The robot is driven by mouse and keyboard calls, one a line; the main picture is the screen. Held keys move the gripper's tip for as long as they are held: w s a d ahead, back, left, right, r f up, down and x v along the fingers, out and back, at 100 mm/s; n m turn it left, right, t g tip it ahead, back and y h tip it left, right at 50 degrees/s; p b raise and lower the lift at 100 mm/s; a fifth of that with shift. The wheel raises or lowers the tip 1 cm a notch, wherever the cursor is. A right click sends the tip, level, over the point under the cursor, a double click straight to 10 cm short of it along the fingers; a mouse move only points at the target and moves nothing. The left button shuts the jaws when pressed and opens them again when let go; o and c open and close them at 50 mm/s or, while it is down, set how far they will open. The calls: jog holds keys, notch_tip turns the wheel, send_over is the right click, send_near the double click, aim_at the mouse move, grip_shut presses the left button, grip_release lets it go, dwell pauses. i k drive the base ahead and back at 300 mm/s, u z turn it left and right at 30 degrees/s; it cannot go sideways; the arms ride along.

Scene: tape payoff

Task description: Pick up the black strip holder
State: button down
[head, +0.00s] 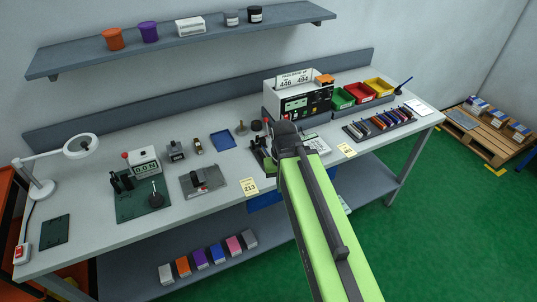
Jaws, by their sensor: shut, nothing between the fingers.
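A long black rack (386,133) lies on the right part of the workbench, with several coloured pieces standing in a row in it. It looks like the strip holder, but at this size I cannot be sure. My gripper (268,150) shows only as a small dark shape beyond the dark end of my green arm, over the middle of the bench. It is shut and empty, well to the left of the rack and apart from it. My arm hides part of the bench front, and the fingertips are hard to make out.
A white-and-black machine (298,98) and red (359,92), green (342,98) and yellow (379,86) bins stand behind the rack. A blue tray (222,140), a grey plate device (203,181) and a lamp (82,146) are to the left. A loaded pallet (490,143) lies far right.

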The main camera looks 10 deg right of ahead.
aim_at(262, 152)
jog(key=u, duration=0.6)
jog(key=k, duration=0.15)
jog(key=u, duration=3.2)
jog(key=k, duration=0.7)
jog(key=z, duration=1.8)
jog(key=i, duration=1)
jog(key=u, duration=0.15)
